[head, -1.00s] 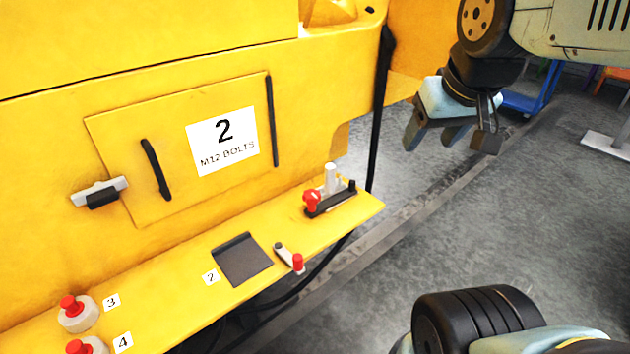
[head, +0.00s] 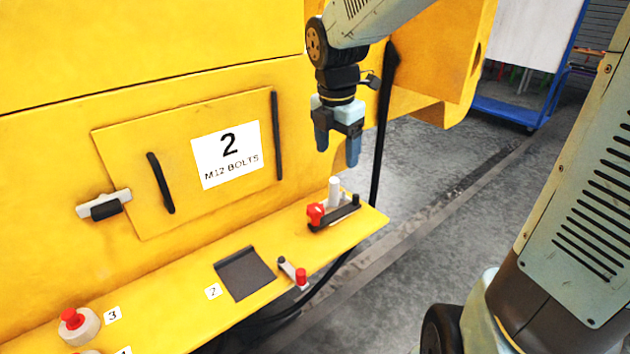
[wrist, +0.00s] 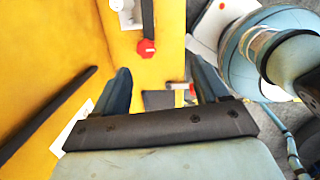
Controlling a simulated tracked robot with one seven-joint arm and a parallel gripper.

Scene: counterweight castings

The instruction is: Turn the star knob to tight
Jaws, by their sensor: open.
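The red star knob (head: 316,213) sits at the left end of a dark bar, beside a white post, on the yellow ledge near its right end. In the wrist view the red knob (wrist: 146,47) shows ahead of the fingers, left of the middle. My gripper (head: 337,152) points down above the knob and post, with clear air between. Its fingers are apart, and nothing shows between them in the head view. The wrist view also shows my open fingers (wrist: 160,75). I cannot read any tight mark at the knob.
On the yellow ledge (head: 185,305) are a small crank with a red grip (head: 300,277), a dark flap (head: 243,273) and a red button (head: 72,318). The yellow panel labelled 2 M12 BOLTS (head: 226,155) stands behind. A black hose (head: 381,130) hangs right of my gripper.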

